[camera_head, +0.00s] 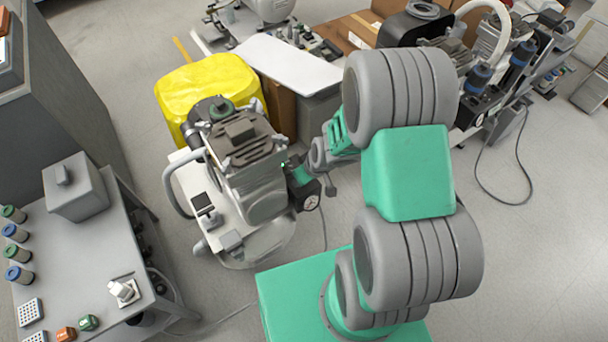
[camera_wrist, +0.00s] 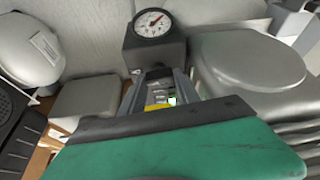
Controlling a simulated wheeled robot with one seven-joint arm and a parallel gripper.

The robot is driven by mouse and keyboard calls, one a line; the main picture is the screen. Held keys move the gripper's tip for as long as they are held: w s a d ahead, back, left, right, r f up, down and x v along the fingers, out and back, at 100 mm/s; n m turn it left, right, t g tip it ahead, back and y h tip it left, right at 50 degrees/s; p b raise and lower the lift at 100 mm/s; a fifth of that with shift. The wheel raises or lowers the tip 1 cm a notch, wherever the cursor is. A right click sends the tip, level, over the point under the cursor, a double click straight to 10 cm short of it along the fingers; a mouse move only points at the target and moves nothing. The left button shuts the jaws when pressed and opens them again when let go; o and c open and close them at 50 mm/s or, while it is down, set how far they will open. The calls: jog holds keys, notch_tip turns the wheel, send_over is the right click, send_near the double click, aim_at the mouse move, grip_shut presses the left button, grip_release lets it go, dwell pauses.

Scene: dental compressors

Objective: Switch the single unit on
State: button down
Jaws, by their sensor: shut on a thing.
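The single unit (camera_head: 243,170) is a compressor with a grey motor head on a white tank, standing on the floor left of my arm. Its black pressure switch box (camera_head: 307,195) with a round gauge is on its right side. In the wrist view the box (camera_wrist: 155,54) and its white-faced gauge (camera_wrist: 152,22) are straight ahead. My gripper (camera_wrist: 158,90) reaches to the box, its fingers close together at the box's lower front. It is shut on a small part there, seemingly the switch, which is mostly hidden.
A yellow-covered box (camera_head: 205,88) stands just behind the unit. A grey bench (camera_head: 75,245) with small items is at left. More compressors (camera_head: 480,70) stand at back right, with a cable on the floor. Floor is clear at right.

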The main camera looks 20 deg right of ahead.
jog(key=shift+m, duration=0.5)
jog(key=c, duration=0.9)
grip_release()
jog(key=shift+r, duration=0.1)
jog(key=p+v, duration=0.2)
jog(key=v, duration=0.5)
jog(key=shift+s+a+r, duration=0.15)
jog(key=shift+s+r, duration=0.05)
jog(key=shift+r, duration=0.05)
jog(key=shift+h, duration=0.3)
